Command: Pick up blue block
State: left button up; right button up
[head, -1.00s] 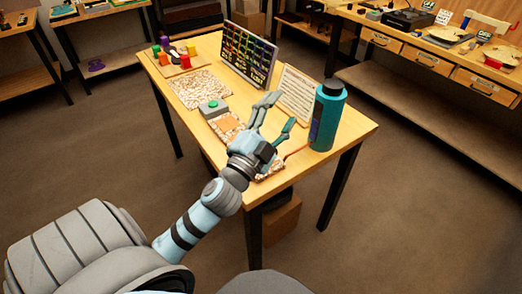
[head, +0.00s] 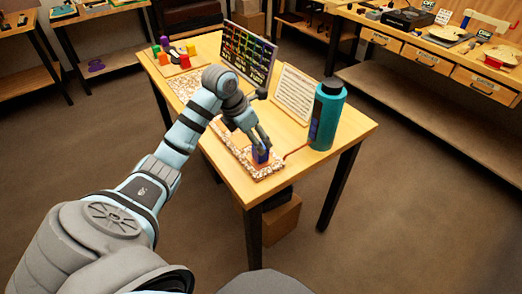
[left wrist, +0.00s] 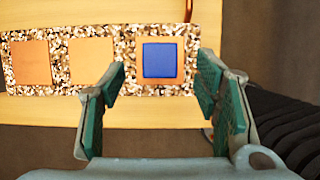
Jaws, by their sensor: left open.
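The blue block (left wrist: 160,60) sits on an orange square of a speckled strip (left wrist: 121,89) in the left wrist view, seen from above. In the head view the blue block (head: 261,155) shows near the table's front corner, partly covered by my fingers. My left gripper (head: 260,143) points down over it. In the left wrist view the left gripper (left wrist: 160,82) is open, its green-padded fingers to either side of the block in the picture. I cannot tell whether they touch it. My right gripper is not in view.
A tall teal bottle (head: 327,115) stands close to the right of the block. Behind are a white panel (head: 291,94) and a colourful board (head: 249,54). Several coloured blocks stand on a tray (head: 176,67) at the far left of the table.

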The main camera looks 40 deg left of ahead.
pick_arm(q)
jog(key=x, duration=0.5)
jog(key=shift+f, duration=0.3)
jog(key=c, duration=1.3)
jog(key=shift+r, duration=0.1)
